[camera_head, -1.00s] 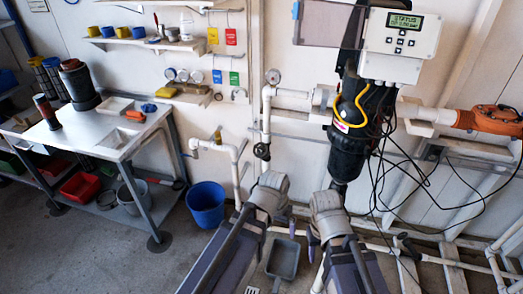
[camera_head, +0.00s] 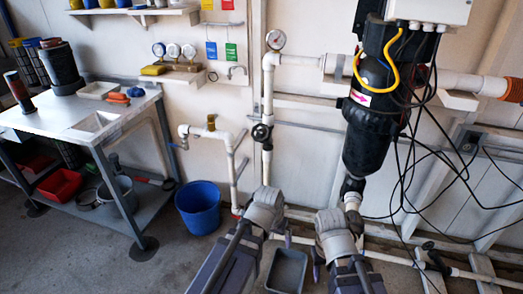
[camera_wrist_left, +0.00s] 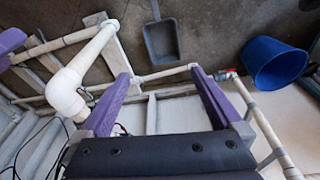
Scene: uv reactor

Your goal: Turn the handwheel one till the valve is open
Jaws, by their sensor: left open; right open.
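A small dark handwheel (camera_head: 262,133) sits on the white vertical pipe below the pressure gauge, in the head view. Another dark valve handle (camera_head: 430,247) is low on the right; no label shows which is handwheel one. Whether the valve is open cannot be told. My left gripper (camera_head: 264,212) is below the pipe handwheel, apart from it. In the left wrist view, its purple fingers (camera_wrist_left: 160,72) are spread, with nothing between them. My right gripper (camera_head: 334,238) is to its right, open, below the black reactor; its fingertips are partly hidden.
The black reactor (camera_head: 375,125) with hanging cables is at centre right. A metal workbench (camera_head: 70,122) is on the left. Low white pipes cross the right floor.

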